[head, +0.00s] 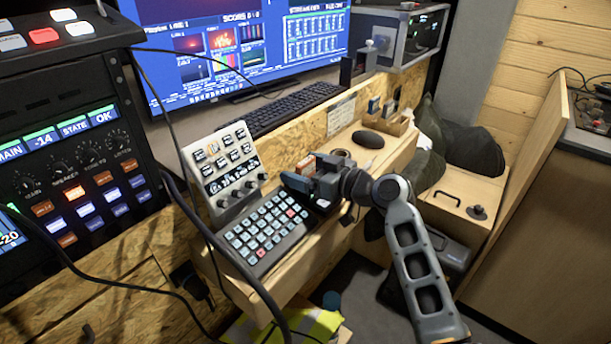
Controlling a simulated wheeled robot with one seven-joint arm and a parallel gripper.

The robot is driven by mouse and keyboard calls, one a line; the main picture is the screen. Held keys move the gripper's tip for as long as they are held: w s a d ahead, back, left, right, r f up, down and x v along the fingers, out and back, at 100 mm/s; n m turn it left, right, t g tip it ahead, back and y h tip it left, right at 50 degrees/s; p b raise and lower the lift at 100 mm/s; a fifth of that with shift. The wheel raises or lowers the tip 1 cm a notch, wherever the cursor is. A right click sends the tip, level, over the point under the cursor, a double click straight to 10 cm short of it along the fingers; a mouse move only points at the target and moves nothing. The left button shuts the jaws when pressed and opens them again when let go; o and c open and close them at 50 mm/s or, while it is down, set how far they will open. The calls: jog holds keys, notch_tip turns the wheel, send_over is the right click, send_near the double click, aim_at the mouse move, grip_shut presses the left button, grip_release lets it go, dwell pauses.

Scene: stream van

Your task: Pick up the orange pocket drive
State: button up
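A small orange block (305,165), which looks like the orange pocket drive, shows in the head view at the tip of my gripper. It is over the wooden desk ledge, right of the slanted button panel and behind the keypad. My gripper (301,176) reaches in from the right, low over the ledge, with its dark fingers pointing left. The orange block is at or between the fingers, and part of it is hidden by them. I cannot tell whether the fingers touch it or whether it rests on the ledge.
A keypad (266,235) lies just in front of my gripper, and a slanted button panel (222,170) stands to its left. A dark oval object (368,139) and a small wooden organiser (396,120) sit behind. A black keyboard (293,107) lies below the screen. Black cables hang at left.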

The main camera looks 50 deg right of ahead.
jog(key=c, duration=1)
jog(key=shift+c, duration=0.4)
jog(key=shift+r, duration=0.15)
